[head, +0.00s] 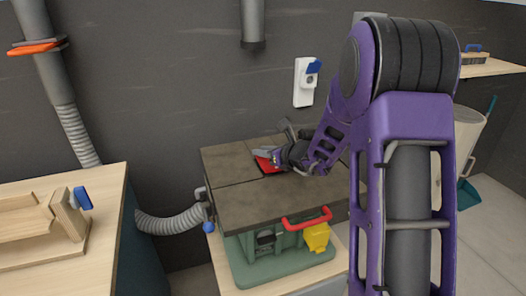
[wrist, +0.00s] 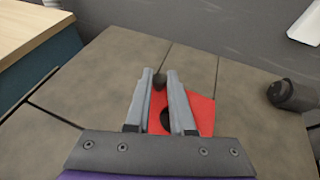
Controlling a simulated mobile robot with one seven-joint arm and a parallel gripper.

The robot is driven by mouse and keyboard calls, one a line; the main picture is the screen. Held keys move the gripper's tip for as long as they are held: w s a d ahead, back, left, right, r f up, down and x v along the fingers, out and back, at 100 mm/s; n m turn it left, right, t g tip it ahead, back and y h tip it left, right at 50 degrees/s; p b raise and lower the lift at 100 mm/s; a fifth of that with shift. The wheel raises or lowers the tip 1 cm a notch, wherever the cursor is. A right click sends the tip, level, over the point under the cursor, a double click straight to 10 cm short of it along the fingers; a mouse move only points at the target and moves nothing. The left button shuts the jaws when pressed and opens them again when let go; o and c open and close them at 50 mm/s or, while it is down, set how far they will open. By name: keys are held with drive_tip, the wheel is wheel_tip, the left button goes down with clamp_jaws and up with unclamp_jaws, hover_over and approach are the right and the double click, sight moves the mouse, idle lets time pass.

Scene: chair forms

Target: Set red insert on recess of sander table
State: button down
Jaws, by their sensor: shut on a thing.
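The red insert (head: 265,165) is a flat red plate at the rear of the dark sander table (head: 255,208). In the wrist view the insert (wrist: 203,117) lies under and between my fingers, with a dark round hole in it. My gripper (head: 270,158) is low over the tabletop. In the wrist view my gripper (wrist: 160,76) is shut on the insert, with a small dark round part between the fingertips. The recess is not clearly visible; the insert and fingers cover that area. I cannot tell whether the insert is seated or just above the surface.
A red handle (head: 307,218) and a yellow box (head: 316,237) are at the sander's front. A grey hose (head: 170,222) joins its left side. A wooden workbench (head: 60,250) is at left.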

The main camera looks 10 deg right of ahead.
drive_tip(key=shift+f+b, duration=0.9)
drive_tip(key=shift+f, duration=0.05)
drive_tip(key=c, duration=0.7)
unclamp_jaws()
drive_tip(key=shift+r, duration=0.1)
drive_tip(key=p+v, duration=0.1)
drive_tip(key=v, duration=1.6)
drive_tip(key=shift+s+d+p, duration=0.15)
drive_tip(key=shift+d+p, duration=0.05)
drive_tip(key=shift+p, duration=0.15)
